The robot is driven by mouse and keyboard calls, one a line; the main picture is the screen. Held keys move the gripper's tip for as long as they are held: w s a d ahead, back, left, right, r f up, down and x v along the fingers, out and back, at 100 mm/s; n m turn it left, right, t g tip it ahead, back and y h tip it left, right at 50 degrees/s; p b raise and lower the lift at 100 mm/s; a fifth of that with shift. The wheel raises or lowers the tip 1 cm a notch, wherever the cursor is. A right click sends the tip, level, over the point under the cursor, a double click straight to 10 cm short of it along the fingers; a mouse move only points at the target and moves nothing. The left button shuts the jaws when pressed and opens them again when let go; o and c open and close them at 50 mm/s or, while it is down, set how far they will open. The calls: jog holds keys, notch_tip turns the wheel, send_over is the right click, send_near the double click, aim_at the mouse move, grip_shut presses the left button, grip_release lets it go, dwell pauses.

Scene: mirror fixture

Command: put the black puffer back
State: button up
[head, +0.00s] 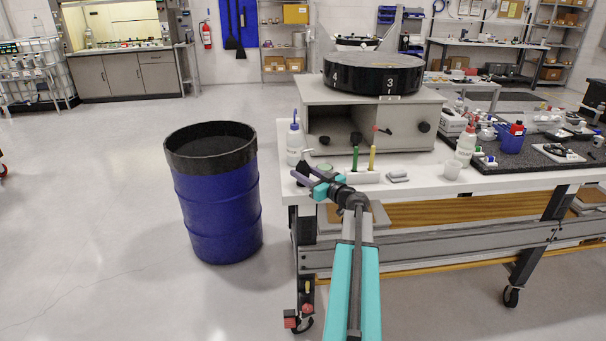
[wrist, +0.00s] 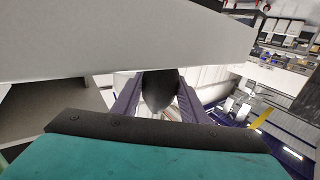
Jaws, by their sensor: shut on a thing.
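My gripper (head: 299,178) is over the left front corner of the white bench, beside the small white holder with upright tools (head: 362,176). In the wrist view my gripper (wrist: 160,98) has its two purple fingers closed around the black puffer (wrist: 159,90), a dark rounded bulb. The puffer's far end is hidden behind a pale grey slab in the wrist view. The holder carries a green-handled and a yellow-handled tool.
A grey cabinet (head: 340,108) with a black numbered drum (head: 373,75) stands behind the holder. A wash bottle (head: 294,145) is left of it. A white cup (head: 452,172) and a bottle (head: 465,147) stand to the right. A blue barrel (head: 217,205) stands on the floor left of the bench.

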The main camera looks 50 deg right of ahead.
jog(key=shift+f, duration=0.1)
jog(key=o, duration=0.7)
jog(key=shift+s, duration=0.25)
jog(key=s, duration=0.7)
jog(key=s+a+b, duration=0.1)
jog(key=s, duration=0.3)
jog(key=shift+s, duration=0.25)
